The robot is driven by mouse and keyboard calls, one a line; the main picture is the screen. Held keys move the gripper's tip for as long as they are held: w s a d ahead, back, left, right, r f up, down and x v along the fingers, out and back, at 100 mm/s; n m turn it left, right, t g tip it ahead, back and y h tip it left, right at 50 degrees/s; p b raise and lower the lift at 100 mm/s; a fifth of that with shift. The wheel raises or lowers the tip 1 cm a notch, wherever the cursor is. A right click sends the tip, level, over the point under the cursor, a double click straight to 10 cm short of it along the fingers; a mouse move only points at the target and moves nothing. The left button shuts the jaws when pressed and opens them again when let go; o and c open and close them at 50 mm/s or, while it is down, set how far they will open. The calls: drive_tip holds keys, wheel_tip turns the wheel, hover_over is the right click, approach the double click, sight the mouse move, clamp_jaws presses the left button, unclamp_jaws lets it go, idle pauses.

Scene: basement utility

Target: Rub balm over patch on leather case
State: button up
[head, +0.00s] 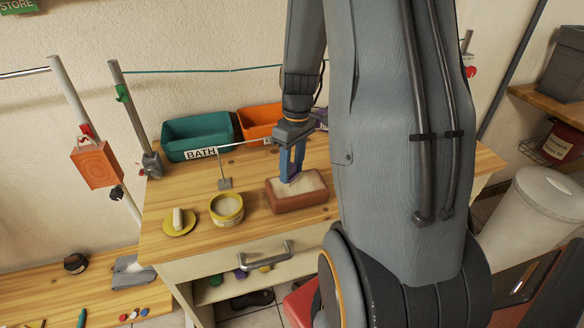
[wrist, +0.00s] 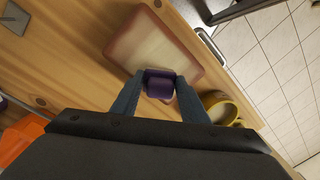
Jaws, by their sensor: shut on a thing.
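The leather case (head: 290,203) is a low reddish-brown block with a broad pale patch (head: 312,182) on top, lying on the wooden bench. It also shows in the wrist view (wrist: 192,52), the patch facing up. My gripper (head: 291,175) points down over the patch. It is shut on a small purple applicator (wrist: 160,85), held between both fingertips. The applicator's lower end is at or just above the patch; I cannot tell if it touches. An open yellow tin (head: 227,209) with pale content, probably the balm, stands left of the case, and also shows in the wrist view (wrist: 222,110).
A yellow disc (head: 179,224) with a white piece on it lies left of the tin. A teal bin (head: 197,135) and an orange bin (head: 260,122) stand behind, with a small post (head: 224,183) before them. My arm hides the bench's right part.

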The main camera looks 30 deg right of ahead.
drive_tip(key=shift+w+d, duration=0.1)
drive_tip(key=shift+w, duration=0.2)
drive_tip(key=shift+d, duration=0.1)
drive_tip(key=shift+s+d+p, duration=0.15)
drive_tip(key=shift+s+d, duration=0.15)
drive_tip(key=shift+d, duration=0.5)
drive_tip(key=shift+s+d+p, duration=0.15)
drive_tip(key=shift+s+d, duration=0.1)
drive_tip(key=shift+d, duration=0.5)
